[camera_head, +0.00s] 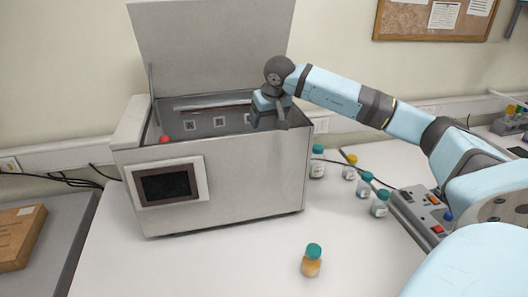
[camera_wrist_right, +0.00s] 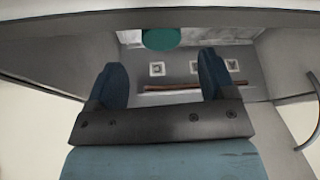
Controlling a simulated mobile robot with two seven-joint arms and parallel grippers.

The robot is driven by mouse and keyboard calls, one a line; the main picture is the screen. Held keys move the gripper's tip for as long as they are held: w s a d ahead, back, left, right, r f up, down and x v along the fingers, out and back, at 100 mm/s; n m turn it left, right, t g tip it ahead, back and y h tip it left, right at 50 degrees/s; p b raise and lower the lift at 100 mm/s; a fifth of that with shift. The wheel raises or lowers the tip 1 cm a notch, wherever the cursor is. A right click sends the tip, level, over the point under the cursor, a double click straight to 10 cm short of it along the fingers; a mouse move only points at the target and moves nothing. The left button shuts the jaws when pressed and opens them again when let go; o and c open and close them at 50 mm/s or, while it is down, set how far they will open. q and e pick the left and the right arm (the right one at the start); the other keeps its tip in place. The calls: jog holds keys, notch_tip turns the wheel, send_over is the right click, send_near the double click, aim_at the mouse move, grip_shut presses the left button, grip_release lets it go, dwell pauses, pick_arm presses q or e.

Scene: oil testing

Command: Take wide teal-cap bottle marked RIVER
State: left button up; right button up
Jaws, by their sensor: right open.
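My right gripper (camera_head: 269,118) is open, pointing down at the opening of the grey lidded machine (camera_head: 240,170). In the right wrist view its two fingers (camera_wrist_right: 161,65) are apart with nothing between them. A teal cap (camera_wrist_right: 161,39) shows beyond the fingertips inside the machine, apart from them; its bottle body is hidden. On the table are teal-cap bottles: one by the machine's right side (camera_head: 317,162), two further right (camera_head: 364,186) (camera_head: 380,205), and one with amber contents in front (camera_head: 312,262). No label is readable, so I cannot tell which says RIVER. My left gripper is out of view.
The machine's raised lid (camera_head: 212,45) stands behind the gripper, and its walls surround the opening. A red round thing (camera_head: 165,139) is at its left rim. A yellow-cap bottle (camera_head: 350,168) and a grey device (camera_head: 420,215) stand right. The front table is mostly clear.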

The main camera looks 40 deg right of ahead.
jog(key=shift+w+f, duration=0.1)
jog(key=shift+f, duration=0.15)
jog(key=p+x, duration=0.1)
jog(key=x, duration=0.3)
jog(key=shift+a+f+p, duration=0.1)
jog(key=shift+f+p, duration=0.3)
jog(key=shift+f, duration=0.05)
jog(key=c, duration=0.3)
jog(key=shift+r, duration=0.1)
grip_shut()
